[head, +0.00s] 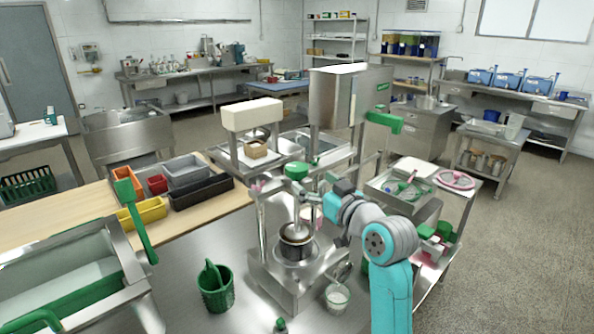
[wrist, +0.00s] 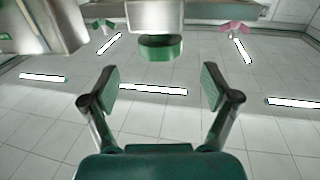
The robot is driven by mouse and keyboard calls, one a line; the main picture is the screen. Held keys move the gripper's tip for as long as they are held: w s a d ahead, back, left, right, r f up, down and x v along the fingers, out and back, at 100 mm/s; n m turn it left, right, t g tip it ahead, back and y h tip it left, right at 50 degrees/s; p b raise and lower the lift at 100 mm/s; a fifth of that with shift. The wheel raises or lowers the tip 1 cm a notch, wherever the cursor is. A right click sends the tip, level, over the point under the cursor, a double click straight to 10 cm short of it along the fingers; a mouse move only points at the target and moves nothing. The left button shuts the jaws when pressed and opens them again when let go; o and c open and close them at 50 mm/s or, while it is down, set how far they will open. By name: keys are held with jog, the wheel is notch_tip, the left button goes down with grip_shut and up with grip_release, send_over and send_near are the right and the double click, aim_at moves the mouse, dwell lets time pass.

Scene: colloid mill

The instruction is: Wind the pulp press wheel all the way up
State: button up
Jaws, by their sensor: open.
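The press (head: 290,275) stands on the steel bench in the middle of the head view. My arm reaches to the press's right side; my gripper there is small and partly hidden. In the wrist view my gripper (wrist: 158,90) is open and empty. A green round part (wrist: 160,48) under a pale block lies ahead of the fingers, apart from them.
A tall steel hopper machine (head: 345,98) stands behind. Coloured bins (head: 185,172) sit on the wooden table at left. Pink knobs (wrist: 235,27) also show in the wrist view.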

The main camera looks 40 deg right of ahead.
aim_at(303, 174)
jog(key=w, duration=0.5)
jog(key=w+d, duration=0.1)
jog(key=w, duration=0.2)
jog(key=shift+d, duration=0.1)
jog(key=c, duration=1.2)
